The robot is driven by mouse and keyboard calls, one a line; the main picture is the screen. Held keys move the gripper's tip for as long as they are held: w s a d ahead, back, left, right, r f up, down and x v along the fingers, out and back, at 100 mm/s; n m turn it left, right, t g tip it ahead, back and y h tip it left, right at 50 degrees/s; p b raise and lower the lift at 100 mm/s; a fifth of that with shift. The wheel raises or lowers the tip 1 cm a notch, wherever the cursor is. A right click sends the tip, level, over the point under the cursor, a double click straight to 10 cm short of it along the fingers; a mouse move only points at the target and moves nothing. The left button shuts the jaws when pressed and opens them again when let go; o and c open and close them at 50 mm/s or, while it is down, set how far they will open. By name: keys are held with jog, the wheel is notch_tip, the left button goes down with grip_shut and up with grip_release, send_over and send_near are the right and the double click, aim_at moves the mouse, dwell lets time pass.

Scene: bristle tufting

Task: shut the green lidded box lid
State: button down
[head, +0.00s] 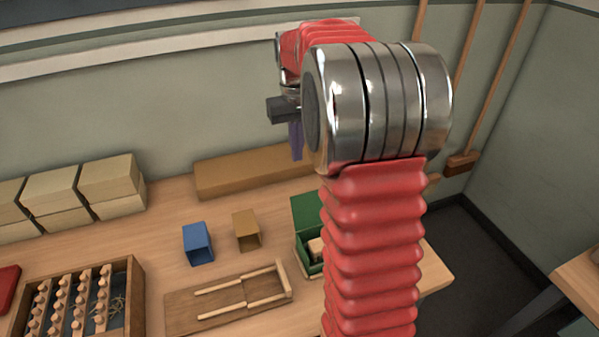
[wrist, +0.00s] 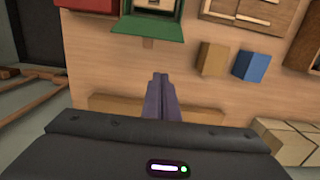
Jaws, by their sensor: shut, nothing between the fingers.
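The green lidded box (head: 302,256) stands on the table, its green lid (head: 306,209) raised open at the back. A pale block shows inside it. My arm hides the right part of the box in the head view. In the wrist view the green box (wrist: 117,10) is at the top edge, cut off, with the lid (wrist: 150,30) on the side facing my fingers. My gripper (head: 296,156) is above the table, behind the box. Its purple fingers (wrist: 160,76) are together and empty, apart from the lid in the picture.
A wooden board with sticks (head: 185,312) lies in front. A long tan box (head: 250,172) lies along the wall, with pale boxes (head: 112,184) farther left. Bare table surrounds the containers.

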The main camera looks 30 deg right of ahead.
jog(key=s+a+f, duration=0.1)
jog(key=s+f, duration=0.3)
jog(key=f, duration=0.4)
dwell(0.6)
jog(key=shift+f, duration=0.1)
jog(key=shift+a, duration=0.15)
jog(key=shift+s+a, duration=0.1)
jog(key=shift+s, duration=0.05)
